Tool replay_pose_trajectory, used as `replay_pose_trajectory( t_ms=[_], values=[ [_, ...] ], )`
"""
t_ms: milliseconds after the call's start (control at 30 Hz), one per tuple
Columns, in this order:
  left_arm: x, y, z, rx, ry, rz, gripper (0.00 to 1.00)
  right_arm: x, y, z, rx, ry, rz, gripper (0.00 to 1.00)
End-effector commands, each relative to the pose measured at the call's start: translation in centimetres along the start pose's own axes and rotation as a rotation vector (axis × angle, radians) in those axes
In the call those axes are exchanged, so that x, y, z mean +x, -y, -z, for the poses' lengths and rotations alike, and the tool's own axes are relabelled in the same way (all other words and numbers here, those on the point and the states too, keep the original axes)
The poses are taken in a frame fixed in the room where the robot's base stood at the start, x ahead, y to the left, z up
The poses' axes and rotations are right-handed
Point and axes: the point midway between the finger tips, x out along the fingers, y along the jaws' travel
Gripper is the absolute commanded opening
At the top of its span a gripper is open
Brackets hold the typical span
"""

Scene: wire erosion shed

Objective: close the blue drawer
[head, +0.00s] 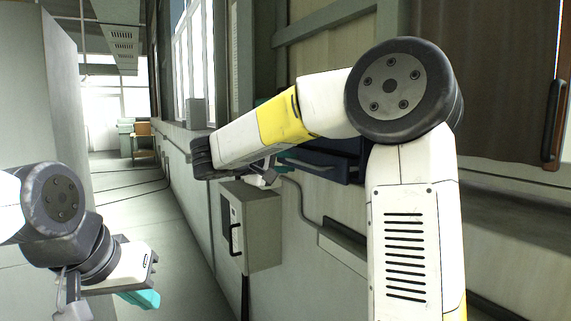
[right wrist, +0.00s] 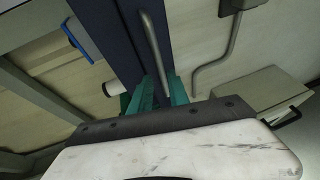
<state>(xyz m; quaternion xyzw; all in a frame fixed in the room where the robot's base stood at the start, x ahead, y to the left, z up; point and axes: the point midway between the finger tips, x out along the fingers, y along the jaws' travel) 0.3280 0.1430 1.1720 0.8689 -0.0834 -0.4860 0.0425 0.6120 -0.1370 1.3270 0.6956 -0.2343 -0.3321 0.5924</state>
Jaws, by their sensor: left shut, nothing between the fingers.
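The dark blue drawer (head: 325,163) shows in the head view below my right forearm, which covers part of it. How far it stands out I cannot tell. In the right wrist view a dark blue front (right wrist: 128,45) carries a grey bar handle (right wrist: 154,45). My right gripper (right wrist: 160,88) has its two teal fingers apart in front of it, with the handle's near end between them; contact is unclear. In the head view this gripper is mostly hidden behind the arm. My left gripper (head: 140,299) is shut and empty at the lower left, far from the drawer.
A grey wall box (head: 250,228) with a dark handle is below the drawer, with a conduit beside it. A grey panel (head: 62,95) stands at the left. A brown door (head: 480,80) with a dark handle is at the right. The aisle floor (head: 165,225) is clear.

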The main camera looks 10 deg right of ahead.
Motion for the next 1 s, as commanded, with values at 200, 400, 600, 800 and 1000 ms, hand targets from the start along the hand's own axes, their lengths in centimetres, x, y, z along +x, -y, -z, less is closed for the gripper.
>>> replay_pose_trajectory(
  t_ms=[200, 400, 600, 800, 1000],
  values=[
    [0.0, 0.0, 0.0, -0.002, 0.001, 0.000, 0.00, 3.5, 0.1, -0.2, 0.000, 0.005, 0.003, 0.22],
    [0.0, 0.0, 0.1, -0.004, 0.001, -0.001, 0.00, 6.2, 0.1, -0.2, 0.000, 0.004, 0.003, 0.22],
    [0.0, 0.0, 0.1, -0.005, 0.001, -0.001, 0.00, 7.3, 0.1, -0.1, 0.000, 0.001, 0.003, 0.22],
    [0.0, 0.0, 0.1, -0.005, 0.001, -0.001, 0.00, 7.3, 0.0, -0.1, 0.000, 0.001, 0.003, 0.22],
    [0.0, 0.0, 0.1, -0.005, 0.001, -0.001, 0.00, 7.3, 0.1, -0.1, -0.001, 0.001, 0.003, 0.00]
  ],
)
